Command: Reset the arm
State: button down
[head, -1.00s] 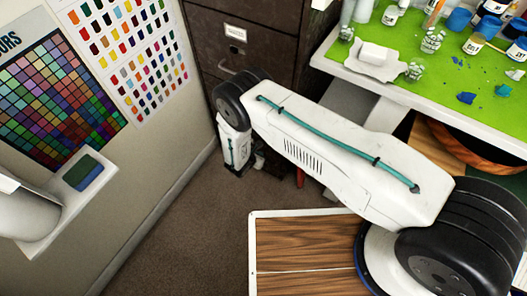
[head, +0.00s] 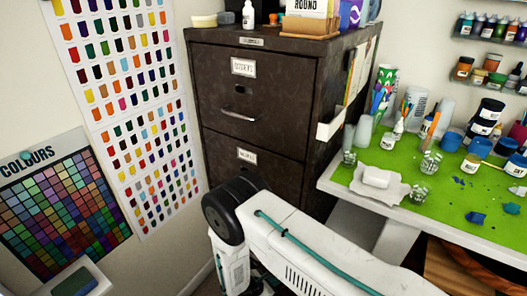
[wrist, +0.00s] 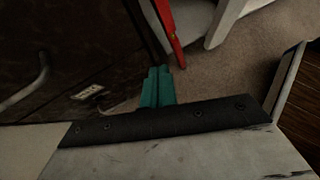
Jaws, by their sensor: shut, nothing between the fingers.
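My white arm with a teal cable crosses the lower middle of the head view, in front of a dark brown filing cabinet. My gripper shows in the wrist view as teal fingers (wrist: 158,88), closed together with nothing between them. They hang over the carpet close to the cabinet front. In the head view the fingers are cut off or hidden below the picture's lower edge.
The filing cabinet (head: 245,110) stands at the middle back, with items on top. A table with a green top (head: 440,190) at right holds cups, jars and a white block (head: 376,178). Colour charts (head: 125,90) hang at left. A red object (wrist: 168,30) shows near the fingers.

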jog(key=s+d+r+m+g, duration=0.1)
jog(key=d+r+m+g, duration=0.3)
jog(key=r, duration=0.8)
jog(key=s+d+r+m+g, duration=0.1)
jog(key=d+r+m, duration=0.3)
jog(key=r, duration=0.8)
jog(key=s+d+r+m+g, duration=0.1)
jog(key=d+r+m+g, duration=0.35)
jog(key=r, duration=0.85)
jog(key=s+d+r+m+t+y, duration=0.1)
jog(key=s+d+r+m+y, duration=0.1)
jog(key=s+r, duration=0.5)
jog(key=s+d+r+m+t+y, duration=0.2)
jog(key=s+d+r+m+y, duration=0.1)
jog(key=s+r+m, duration=0.4)
jog(key=s+d+r+m+t+y, duration=0.2)
jog(key=s+r, duration=0.5)
jog(key=r, duration=0.5)
jog(key=d+m+y, duration=0.1)
jog(key=d+m, duration=0.1)
jog(key=d, duration=0.1)
jog(key=shift+s+r, duration=0.3)
jog(key=shift+s, duration=0.05)
